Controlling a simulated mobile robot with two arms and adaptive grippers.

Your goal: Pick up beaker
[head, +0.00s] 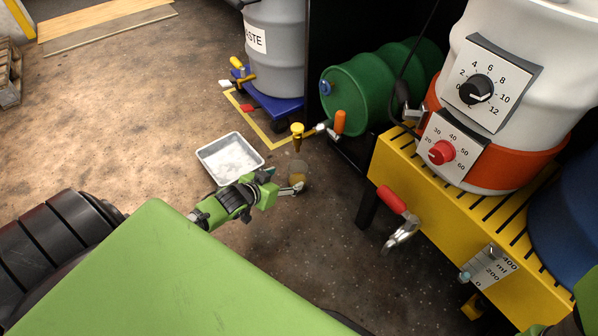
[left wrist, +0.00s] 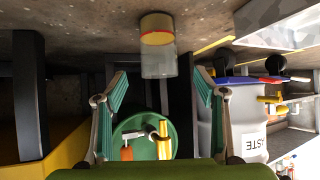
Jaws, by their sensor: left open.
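A clear beaker (head: 297,169) with amber liquid in its lower part stands on the floor below the green drum's tap. In the left wrist view, which is upside down, the beaker (left wrist: 158,60) appears between and beyond the fingertips. My left gripper (head: 283,184) is open, with its fingers pointing at the beaker from the left. The left wrist view shows both teal-padded fingers (left wrist: 162,88) spread with nothing held. Whether a finger touches the beaker is unclear. My right gripper is not in view.
A white tray (head: 206,158) lies left of the beaker. A green drum (head: 365,95) with orange (head: 340,122) and yellow (head: 297,129) tap handles is behind. A grey waste drum (head: 278,60) stands on a blue dolly. A yellow stand (head: 425,190) blocks the right.

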